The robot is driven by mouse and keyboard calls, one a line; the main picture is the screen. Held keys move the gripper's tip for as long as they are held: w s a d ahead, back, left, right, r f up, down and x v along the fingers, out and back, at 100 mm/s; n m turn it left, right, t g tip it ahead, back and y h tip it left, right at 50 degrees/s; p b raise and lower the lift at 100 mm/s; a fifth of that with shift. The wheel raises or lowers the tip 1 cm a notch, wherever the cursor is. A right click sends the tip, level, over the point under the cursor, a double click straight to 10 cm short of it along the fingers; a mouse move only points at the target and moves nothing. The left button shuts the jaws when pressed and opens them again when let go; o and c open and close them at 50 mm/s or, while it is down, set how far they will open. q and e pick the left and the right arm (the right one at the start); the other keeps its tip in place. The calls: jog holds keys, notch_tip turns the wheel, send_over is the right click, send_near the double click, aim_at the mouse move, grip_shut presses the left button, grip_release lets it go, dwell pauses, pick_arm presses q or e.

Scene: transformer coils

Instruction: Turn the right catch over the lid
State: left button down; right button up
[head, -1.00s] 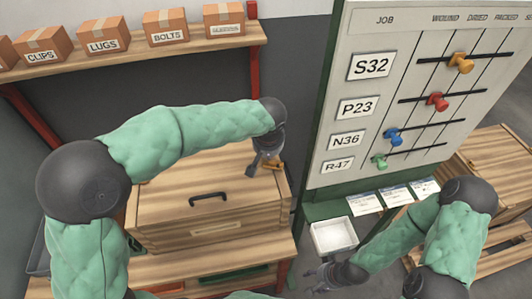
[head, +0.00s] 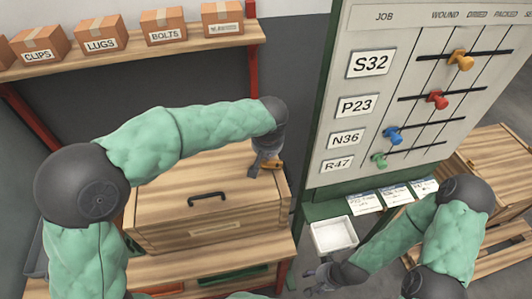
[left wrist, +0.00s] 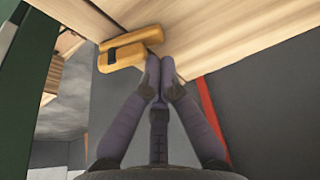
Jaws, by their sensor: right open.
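The wooden crate's closed lid (head: 190,175) has a black handle (head: 207,197) in the middle. The orange right catch (head: 273,165) is at the lid's right side. My left gripper (head: 253,174) is at this catch. In the left wrist view the catch (left wrist: 130,47) is a yellow-orange bar with a dark slot, beside wooden boards. The left fingertips (left wrist: 160,66) are together with nothing between them, close to the catch's right end. I cannot tell whether they touch it. My right gripper (head: 318,277) is open and empty, low in the head view, away from the crate.
A job board (head: 425,90) with coloured pegs stands to the right of the crate. A white tray (head: 333,235) and paper cards (head: 395,195) lie below it. A shelf (head: 130,53) with labelled boxes is behind. Another wooden crate (head: 490,165) is at the far right.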

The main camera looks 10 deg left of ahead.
pick_arm(q)
jog(key=shift+s+n+b, duration=0.3)
jog(key=shift+b, duration=0.05)
dwell(3.0)
dwell(0.3)
jog(key=v, duration=1.2)
jog(key=shift+d, duration=0.1)
